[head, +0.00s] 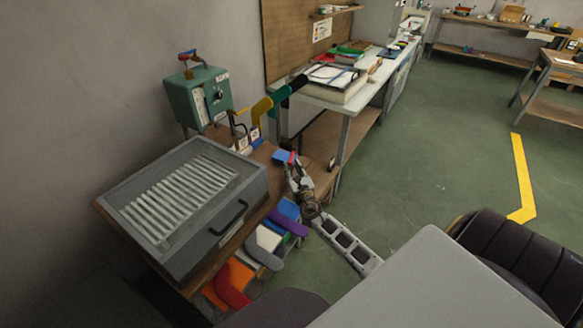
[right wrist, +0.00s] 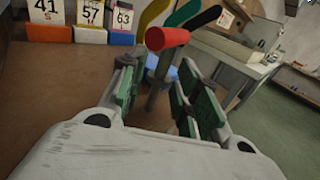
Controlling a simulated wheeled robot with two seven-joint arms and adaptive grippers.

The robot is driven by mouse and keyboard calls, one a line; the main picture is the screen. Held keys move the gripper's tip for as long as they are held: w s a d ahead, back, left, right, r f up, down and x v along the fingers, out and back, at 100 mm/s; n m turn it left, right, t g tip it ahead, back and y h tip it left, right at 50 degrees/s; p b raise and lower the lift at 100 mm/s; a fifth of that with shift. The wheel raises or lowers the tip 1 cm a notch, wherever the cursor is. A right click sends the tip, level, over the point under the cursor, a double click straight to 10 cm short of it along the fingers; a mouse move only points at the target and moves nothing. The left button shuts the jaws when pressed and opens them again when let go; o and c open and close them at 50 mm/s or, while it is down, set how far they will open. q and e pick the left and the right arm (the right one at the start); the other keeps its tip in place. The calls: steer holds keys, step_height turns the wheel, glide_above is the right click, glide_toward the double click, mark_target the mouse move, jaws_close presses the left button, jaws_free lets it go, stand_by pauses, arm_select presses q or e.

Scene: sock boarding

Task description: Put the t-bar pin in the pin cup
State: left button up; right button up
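The t-bar pin (right wrist: 167,38) has a red crossbar and a grey metal shaft. In the right wrist view it stands upright between the fingers of my right gripper (right wrist: 160,98), which are spread with green pads on both sides of the shaft. The gap around the shaft looks clear. In the head view my right gripper (head: 291,168) is at the right end of the brown bench, by the red crossbar (head: 292,158). A blue item (head: 281,156) lies beside the pin; I cannot tell whether it is the pin cup. My left gripper is not in view.
A grey ribbed box (head: 242,207) with a black handle fills the bench's front. A green machine (head: 210,98) with a dial stands behind. Yellow (head: 262,107), green and black foot-shaped boards stand near the gripper. Number cards (right wrist: 90,13) line the bench. Coloured boards hang below.

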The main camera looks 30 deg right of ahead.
steer(key=v, duration=1)
steer(key=shift+b, duration=0.3)
steer(key=shift+s+r, duration=0.1)
stand_by(0.7)
steer(key=s+f+m+g+y, duration=0.1)
steer(key=s+f+m+g, duration=0.3)
steer(key=f, duration=0.8)
steer(key=s+f+m+g, duration=0.2)
steer(key=s+f+m, duration=0.3)
steer(key=f, duration=0.7)
steer(key=s+f+m+g+y, duration=0.1)
steer(key=s+f+m+g, duration=0.3)
steer(key=f, duration=0.8)
steer(key=s+a+f+m+g+y, duration=0.1)
steer(key=s+f+m, duration=0.4)
steer(key=s, duration=0.5)
steer(key=s+a+f+m+g+y, duration=0.1)
steer(key=s+a+f+m+g, duration=0.2)
steer(key=s+f+m, duration=0.3)
steer(key=s+a+f+m+g, duration=0.1)
steer(key=s+f+m, duration=0.4)
steer(key=s, duration=0.9)
step_height(320, 180, down, 3)
steer(key=shift+a+f+m+g+y, duration=0.15)
steer(key=shift+a+m+g+y, duration=0.25)
steer(key=shift+a, duration=0.3)
